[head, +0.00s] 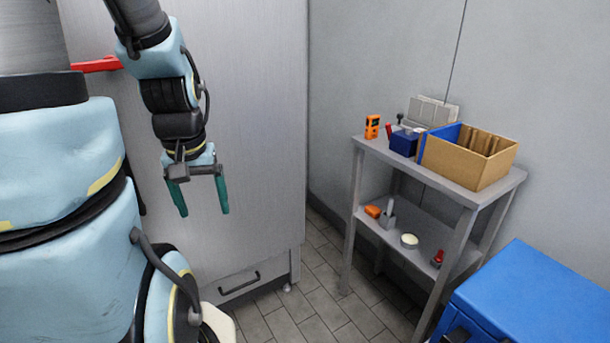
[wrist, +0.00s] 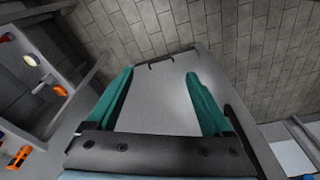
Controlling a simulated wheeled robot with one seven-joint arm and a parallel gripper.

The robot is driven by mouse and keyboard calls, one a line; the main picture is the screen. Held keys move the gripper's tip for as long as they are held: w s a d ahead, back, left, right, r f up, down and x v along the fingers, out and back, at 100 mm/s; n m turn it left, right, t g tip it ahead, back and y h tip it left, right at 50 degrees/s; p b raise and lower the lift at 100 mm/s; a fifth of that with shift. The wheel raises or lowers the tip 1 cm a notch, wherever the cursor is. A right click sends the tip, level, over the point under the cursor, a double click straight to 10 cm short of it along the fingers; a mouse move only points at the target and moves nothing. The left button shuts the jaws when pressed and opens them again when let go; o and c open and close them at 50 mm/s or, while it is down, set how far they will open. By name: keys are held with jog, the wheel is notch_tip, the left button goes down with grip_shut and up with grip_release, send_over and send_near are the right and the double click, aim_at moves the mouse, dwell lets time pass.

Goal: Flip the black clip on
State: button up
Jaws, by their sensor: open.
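My gripper (head: 204,213) is open and empty, pointing down in front of a grey metal cabinet in the head view. Its two green fingers stand well apart, and they also show in the wrist view (wrist: 159,73) with nothing between them. A blue case (head: 540,300) stands at the lower right of the head view, cut off by the frame. A black part (head: 457,335), which may be the clip, sits on its near side at the bottom edge. Only its top shows, so I cannot tell its position. My gripper is far to the left of it.
The grey cabinet (head: 240,120) has a dark handle (head: 239,283) low down and a red handle (head: 97,64) at upper left. A grey shelf table (head: 365,148) by the wall holds a cardboard box (head: 460,165), a blue bin (head: 403,144) and small tools. Tiled floor (head: 325,295) lies between.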

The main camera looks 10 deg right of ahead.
jog(key=c, duration=0.3)
jog(key=shift+d+f, duration=0.1)
jog(key=shift+f, duration=0.2)
jog(key=shift+c, duration=0.8)
jog(key=s+d+f+g+b, duration=0.1)
jog(key=d+f+b, duration=0.1)
jog(key=f, duration=0.3)
jog(key=s+d+f+n+g+b, duration=0.1)
jog(key=d+f+g+b, duration=0.1)
jog(key=f, duration=0.3)
jog(key=s+d+f+g+b, duration=0.1)
jog(key=d+f+g+b, duration=0.1)
jog(key=f, duration=0.4)
jog(key=shift+s+d+n+h+b, duration=0.2)
jog(key=shift+d+n+h+b, duration=0.25)
jog(key=shift+b, duration=0.55)
grip_shut()
jog(key=s+d+f+n+g+h+b, duration=0.2)
jog(key=s+d+f+g+b, duration=0.5)
jog(key=d+f, duration=0.3)
jog(key=s+d+f+n+g+h+b, duration=0.2)
jog(key=s+d+f+g+b, duration=0.3)
jog(key=s+d+f+b, duration=0.45)
jog(key=w+d+f+n+g+h+b, duration=0.2)
jog(key=d+f+n+g+h+b, duration=0.3)
jog(key=d+n+g+h+b, duration=0.1)
jog(key=shift+d+f+g+h+b, duration=0.2)
jog(key=shift+d+g+h+b, duration=0.3)
jog(key=shift+d+h+b, duration=1.05)
